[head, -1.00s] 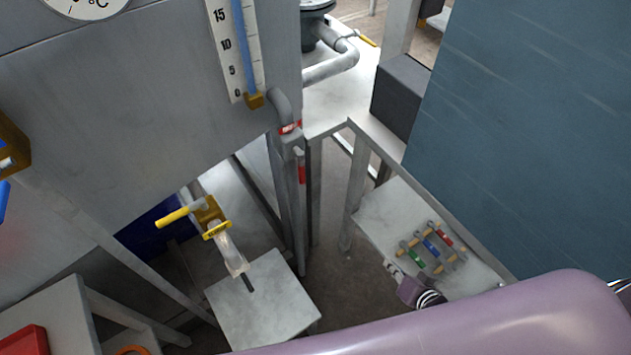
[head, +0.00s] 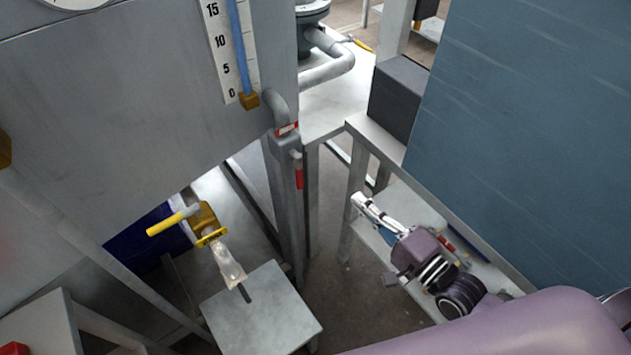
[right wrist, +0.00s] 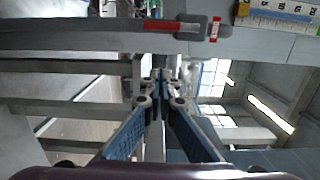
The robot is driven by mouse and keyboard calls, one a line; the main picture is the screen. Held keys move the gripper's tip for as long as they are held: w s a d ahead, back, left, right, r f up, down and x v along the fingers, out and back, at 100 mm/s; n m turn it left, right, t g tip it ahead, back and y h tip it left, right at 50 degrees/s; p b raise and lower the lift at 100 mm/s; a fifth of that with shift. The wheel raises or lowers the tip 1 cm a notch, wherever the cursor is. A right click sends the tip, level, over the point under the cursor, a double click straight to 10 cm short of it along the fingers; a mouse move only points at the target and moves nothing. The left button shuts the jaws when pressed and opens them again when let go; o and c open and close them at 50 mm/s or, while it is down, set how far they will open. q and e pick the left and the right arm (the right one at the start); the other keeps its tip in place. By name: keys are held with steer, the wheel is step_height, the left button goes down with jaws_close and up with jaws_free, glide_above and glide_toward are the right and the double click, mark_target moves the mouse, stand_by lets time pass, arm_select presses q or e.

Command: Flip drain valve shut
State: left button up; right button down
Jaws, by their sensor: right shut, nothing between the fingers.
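A grey pipe valve (head: 286,140) with a red and white label hangs at the tank's corner. Its red lever (head: 299,178) points straight down. In the right wrist view the red lever (right wrist: 164,26) lies sideways above my fingertips, beside the label. A second valve, brass with a yellow lever (head: 172,220), sits lower left above a clear spout. I cannot tell from any readable label which is the drain valve. My right gripper (head: 357,198) is shut and empty, right of and below the red lever, apart from it. Its fingertips meet in the right wrist view (right wrist: 160,76). My left gripper is not in view.
A grey stool (head: 262,308) stands under the clear spout. A bench shelf (head: 405,205) lies under my right arm, its frame close to the gripper. A dark box (head: 397,98) and a blue wall (head: 540,140) bound the right. Floor (head: 335,240) shows between.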

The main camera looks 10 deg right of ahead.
mark_target(299, 173)
steer(key=w+a+p, duration=0.2)
steer(key=w+a, duration=0.6)
steer(key=shift+w, duration=0.15)
stand_by(0.5)
